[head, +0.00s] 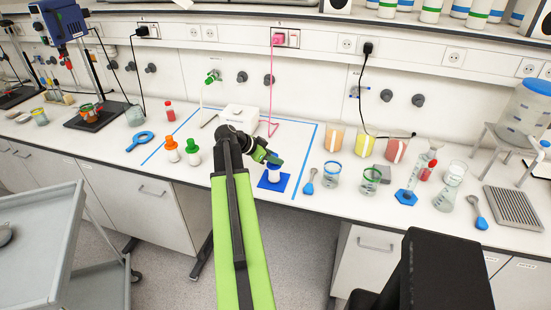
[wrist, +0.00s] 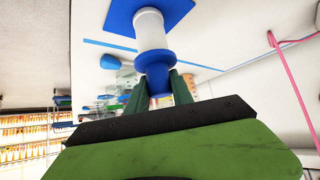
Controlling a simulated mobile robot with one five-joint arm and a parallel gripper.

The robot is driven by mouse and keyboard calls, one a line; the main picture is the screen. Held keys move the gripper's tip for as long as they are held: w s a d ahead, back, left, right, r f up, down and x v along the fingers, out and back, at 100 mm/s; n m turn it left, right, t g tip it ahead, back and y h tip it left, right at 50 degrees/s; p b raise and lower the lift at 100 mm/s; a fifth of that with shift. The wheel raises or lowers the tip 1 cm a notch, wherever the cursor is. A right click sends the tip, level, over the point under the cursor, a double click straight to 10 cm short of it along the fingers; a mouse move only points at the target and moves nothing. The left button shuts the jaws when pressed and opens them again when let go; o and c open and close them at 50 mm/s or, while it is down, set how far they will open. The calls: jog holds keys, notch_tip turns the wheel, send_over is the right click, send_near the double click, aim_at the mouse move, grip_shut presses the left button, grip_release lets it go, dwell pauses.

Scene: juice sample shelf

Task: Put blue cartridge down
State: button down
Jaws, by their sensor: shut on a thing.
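My arm hides part of the bench left of the mat.
Orange-capped (head: 172,149) and green-capped (head: 192,153) bottles stand left of my arm. A white box (head: 242,118) with a pink cable is behind. Blue tape outlines this bench area.

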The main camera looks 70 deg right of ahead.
jog(key=c, duration=1.1)
grip_release()
jog(key=shift+r+p, duration=0.35)
jog(key=shift+p, duration=0.1)
jog(key=p+v, duration=0.7)
jog(key=v, duration=0.4)
jog(key=shift+w+a, duration=0.25)
jog(key=shift+w, duration=0.05)
jog(key=shift+r, duration=0.1)
